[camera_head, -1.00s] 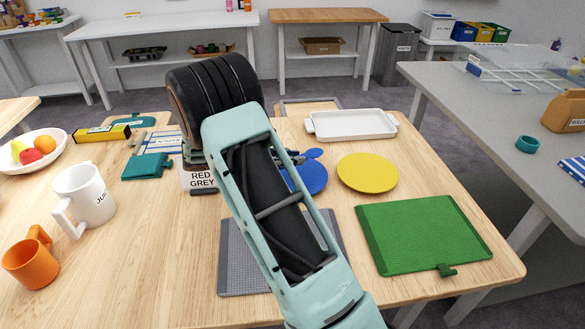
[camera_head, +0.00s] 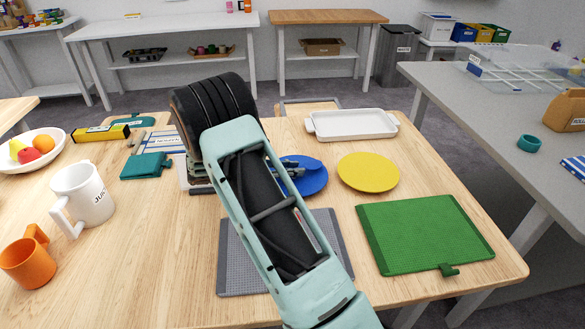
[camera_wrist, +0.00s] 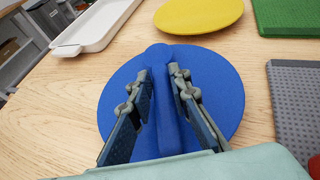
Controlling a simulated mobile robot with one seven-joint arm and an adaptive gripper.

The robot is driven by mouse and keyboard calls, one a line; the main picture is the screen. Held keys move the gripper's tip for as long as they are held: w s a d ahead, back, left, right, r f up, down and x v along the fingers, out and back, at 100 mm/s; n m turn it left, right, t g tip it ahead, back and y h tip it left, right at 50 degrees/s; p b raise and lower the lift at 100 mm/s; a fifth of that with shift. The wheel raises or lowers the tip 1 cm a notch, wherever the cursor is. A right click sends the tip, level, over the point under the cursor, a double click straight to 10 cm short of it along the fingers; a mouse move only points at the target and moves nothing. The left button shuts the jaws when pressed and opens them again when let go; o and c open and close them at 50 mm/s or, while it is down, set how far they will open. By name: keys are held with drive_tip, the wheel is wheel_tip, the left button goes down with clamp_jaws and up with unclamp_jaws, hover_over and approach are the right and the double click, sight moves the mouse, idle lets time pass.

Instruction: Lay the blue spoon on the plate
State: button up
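The blue plate (camera_head: 316,181) lies on the wooden table, partly behind my arm in the head view. The blue plate (camera_wrist: 222,95) also fills the middle of the wrist view. The blue spoon (camera_wrist: 167,125) is over the plate, its handle running between my two fingers and its rounded end at the plate's far rim. Blue on blue hides whether it touches the plate. My gripper (camera_wrist: 160,72) points down at the plate with one finger on each side of the handle. The gap is narrow; whether the fingers press on the handle is unclear.
A yellow plate (camera_head: 368,172) lies right of the blue one. A white tray (camera_head: 350,125) is behind, a green board (camera_head: 425,233) at right and a grey board (camera_head: 235,262) in front. A white mug (camera_head: 85,193) and orange mug (camera_head: 28,262) stand at left.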

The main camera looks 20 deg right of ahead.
drive_tip(key=o, duration=0.3)
drive_tip(key=shift+r, duration=0.2)
drive_tip(key=v, duration=0.4)
drive_tip(key=p+v, duration=0.1)
drive_tip(key=v, duration=0.7)
drive_tip(key=shift+r+p, duration=0.35)
drive_tip(key=shift+r, duration=0.05)
